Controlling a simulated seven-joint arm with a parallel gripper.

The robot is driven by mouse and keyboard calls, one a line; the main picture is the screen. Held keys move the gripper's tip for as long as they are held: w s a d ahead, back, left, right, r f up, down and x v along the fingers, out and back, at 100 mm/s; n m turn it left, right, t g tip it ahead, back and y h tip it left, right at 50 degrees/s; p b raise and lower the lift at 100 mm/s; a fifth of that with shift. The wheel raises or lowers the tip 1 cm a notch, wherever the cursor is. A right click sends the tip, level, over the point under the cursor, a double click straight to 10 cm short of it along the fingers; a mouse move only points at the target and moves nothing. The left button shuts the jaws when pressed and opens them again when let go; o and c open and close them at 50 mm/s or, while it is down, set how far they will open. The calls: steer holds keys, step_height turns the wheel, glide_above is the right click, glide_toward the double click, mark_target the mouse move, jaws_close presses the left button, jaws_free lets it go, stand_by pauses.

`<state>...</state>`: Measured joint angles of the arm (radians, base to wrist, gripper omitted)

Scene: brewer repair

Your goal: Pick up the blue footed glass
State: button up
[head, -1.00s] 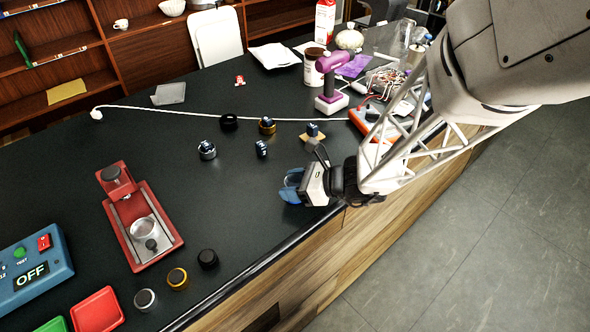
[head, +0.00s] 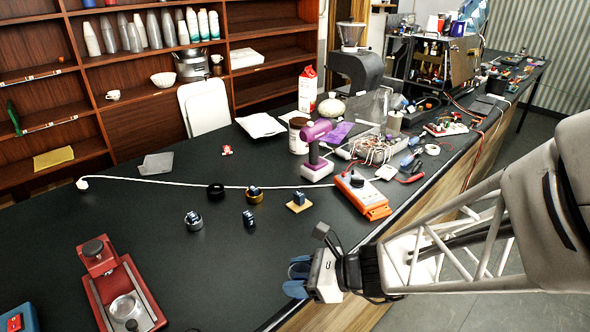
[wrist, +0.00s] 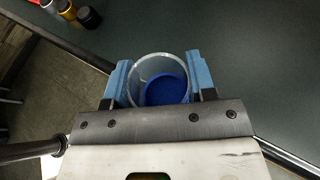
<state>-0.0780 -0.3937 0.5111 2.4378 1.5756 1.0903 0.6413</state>
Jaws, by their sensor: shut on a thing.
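The blue footed glass (wrist: 143,68) shows in the wrist view as a clear round rim with a blue disc (wrist: 165,90) inside it. It sits between the two blue fingers of my gripper (wrist: 158,76), which is shut on it from both sides. In the head view my gripper (head: 297,277) is at the front edge of the dark counter. The glass cannot be made out there behind the fingers. Whether it touches the counter cannot be told.
The dark counter (head: 150,225) is clear left of my gripper. A red press-like device (head: 100,262) stands at the lower left. Several small knobs lie mid-counter, near a wooden block (head: 299,207). An orange power strip (head: 362,196) and a purple tool (head: 316,150) stand farther back.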

steer(key=s+d, duration=0.2)
steer(key=s, duration=0.3)
steer(key=shift+s+d+r, duration=0.3)
steer(key=shift+w, duration=0.1)
stand_by(0.5)
